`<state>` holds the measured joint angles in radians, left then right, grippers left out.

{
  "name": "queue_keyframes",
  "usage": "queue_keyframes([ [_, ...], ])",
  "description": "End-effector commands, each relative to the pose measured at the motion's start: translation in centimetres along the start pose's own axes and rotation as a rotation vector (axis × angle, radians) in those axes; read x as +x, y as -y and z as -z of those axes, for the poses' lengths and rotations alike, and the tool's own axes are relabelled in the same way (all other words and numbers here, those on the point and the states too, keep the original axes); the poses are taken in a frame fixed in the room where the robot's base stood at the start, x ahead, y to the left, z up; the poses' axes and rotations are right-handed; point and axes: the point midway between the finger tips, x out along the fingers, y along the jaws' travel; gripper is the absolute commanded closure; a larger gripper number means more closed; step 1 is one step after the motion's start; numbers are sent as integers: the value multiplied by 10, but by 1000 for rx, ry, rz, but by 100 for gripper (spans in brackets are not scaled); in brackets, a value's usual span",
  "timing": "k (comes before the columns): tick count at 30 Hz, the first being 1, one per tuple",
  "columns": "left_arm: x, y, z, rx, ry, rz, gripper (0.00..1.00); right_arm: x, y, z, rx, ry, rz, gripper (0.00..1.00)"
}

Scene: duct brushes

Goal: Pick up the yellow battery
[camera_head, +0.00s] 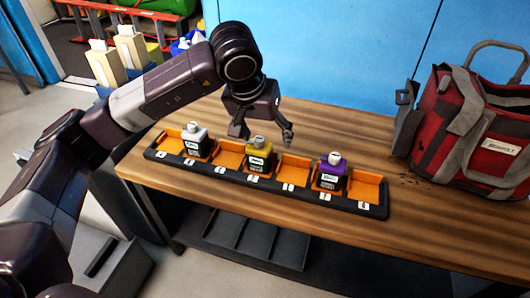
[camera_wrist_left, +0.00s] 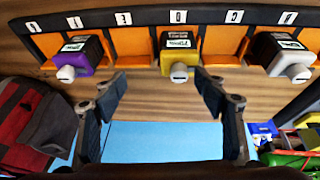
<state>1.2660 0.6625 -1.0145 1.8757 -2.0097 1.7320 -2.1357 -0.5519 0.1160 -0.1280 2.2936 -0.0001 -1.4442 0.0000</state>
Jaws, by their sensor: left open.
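The yellow battery (camera_head: 260,154) stands upright in a middle slot of a black tray with orange compartments (camera_head: 296,173). In the left wrist view the yellow battery (camera_wrist_left: 180,56) shows its white cap facing the camera. My left gripper (camera_head: 262,134) is open above and just behind the yellow battery. In the left wrist view its two fingers (camera_wrist_left: 161,95) are spread, with the battery's cap ahead of the gap between them. Nothing is between the fingers. My right gripper is in neither view.
A white battery (camera_head: 196,138) and a purple battery (camera_head: 331,171) stand in other slots of the tray. A red and grey tool bag (camera_head: 470,130) sits on the right of the wooden table (camera_head: 225,190). A blue wall (camera_head: 330,50) rises behind the table.

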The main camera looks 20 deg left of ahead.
Motion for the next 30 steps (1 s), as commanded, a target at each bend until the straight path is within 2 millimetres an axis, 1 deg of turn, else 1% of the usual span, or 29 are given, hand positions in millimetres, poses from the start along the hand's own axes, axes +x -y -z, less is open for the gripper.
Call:
queue_keyframes([
  [1,-2,10,4,13,-8,37,35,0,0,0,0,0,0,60],
  [4,2,20,6,24,-11,70,35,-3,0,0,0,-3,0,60],
  [11,28,24,3,24,-10,69,35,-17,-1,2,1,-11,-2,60],
  [16,53,31,-2,21,-9,68,35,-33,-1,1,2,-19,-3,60],
  [20,68,31,-1,23,-11,66,35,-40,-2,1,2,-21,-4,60],
  [23,72,32,-1,23,-12,65,35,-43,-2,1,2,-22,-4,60],
  [29,72,31,0,24,-13,65,35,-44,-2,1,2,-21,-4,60],
  [30,72,31,0,24,-13,65,39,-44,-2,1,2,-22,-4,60],
])
